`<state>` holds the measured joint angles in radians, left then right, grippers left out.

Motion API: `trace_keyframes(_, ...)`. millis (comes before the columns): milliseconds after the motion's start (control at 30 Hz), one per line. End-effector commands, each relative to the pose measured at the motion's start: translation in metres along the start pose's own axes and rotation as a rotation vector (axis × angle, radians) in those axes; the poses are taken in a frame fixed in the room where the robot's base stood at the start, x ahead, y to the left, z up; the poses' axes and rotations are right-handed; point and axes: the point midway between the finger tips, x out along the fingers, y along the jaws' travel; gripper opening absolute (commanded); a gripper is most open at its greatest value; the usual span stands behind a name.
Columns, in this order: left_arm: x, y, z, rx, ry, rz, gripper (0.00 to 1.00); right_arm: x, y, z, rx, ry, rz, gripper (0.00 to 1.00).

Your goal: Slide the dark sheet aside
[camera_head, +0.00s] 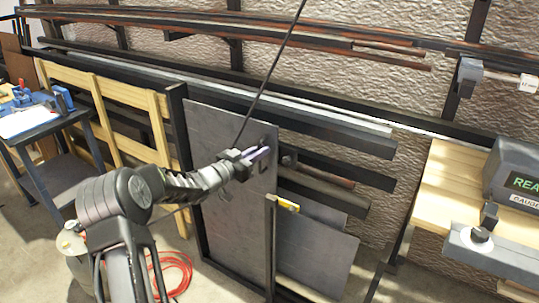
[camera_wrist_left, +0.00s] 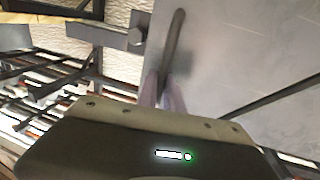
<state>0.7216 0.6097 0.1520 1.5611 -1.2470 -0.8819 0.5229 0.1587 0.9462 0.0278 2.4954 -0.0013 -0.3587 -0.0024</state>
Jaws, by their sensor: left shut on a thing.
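The dark sheet (camera_head: 235,215) is a tall grey panel standing upright in the rack. It fills the upper right of the left wrist view (camera_wrist_left: 245,55). A dark bar handle (camera_wrist_left: 174,40) shows against the sheet near its edge. My left gripper (camera_head: 262,152) is at the sheet's upper right part, its purple-grey fingers shut on the handle. The fingers also show in the left wrist view (camera_wrist_left: 163,90). The handle is mostly hidden by the fingers in the head view. My right gripper is not in view.
Smaller grey sheets (camera_head: 315,258) stand right of the dark sheet, behind a post (camera_head: 270,240). Rack shelves hold long bars (camera_head: 340,150). A wooden frame (camera_head: 105,90) and blue table (camera_head: 48,132) are at left. A gauge bench (camera_head: 450,190) is at right. Red hose (camera_head: 175,262) lies on the floor.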

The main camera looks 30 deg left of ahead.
Motion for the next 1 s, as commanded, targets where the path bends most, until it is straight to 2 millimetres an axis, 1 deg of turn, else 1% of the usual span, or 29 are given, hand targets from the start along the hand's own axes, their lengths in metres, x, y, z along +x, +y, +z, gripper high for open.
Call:
trace_keyframes(100, -0.0011, -0.0046, -0.0009, 0.002, 0.001, -0.003, 0.0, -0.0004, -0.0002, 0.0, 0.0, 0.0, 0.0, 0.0)
trace_keyframes(367, -0.0008, -0.004, -0.0009, 0.002, 0.002, -0.002, 0.0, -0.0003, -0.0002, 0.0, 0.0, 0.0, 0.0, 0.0)
trace_keyframes(400, -0.0007, -0.0039, -0.0009, 0.001, 0.002, -0.002, 0.13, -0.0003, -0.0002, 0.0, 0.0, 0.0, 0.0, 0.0)
trace_keyframes(633, -0.0004, -0.0029, -0.0005, 0.001, 0.001, 0.0, 0.32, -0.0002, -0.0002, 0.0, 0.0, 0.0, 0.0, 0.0)
trace_keyframes(867, -0.0003, -0.0023, -0.0001, 0.0, 0.001, 0.001, 0.32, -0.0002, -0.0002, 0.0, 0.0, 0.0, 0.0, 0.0)
trace_keyframes(1000, -0.0058, -0.0028, 0.0006, 0.0, -0.001, 0.0, 0.32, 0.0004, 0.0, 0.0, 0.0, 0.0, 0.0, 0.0)
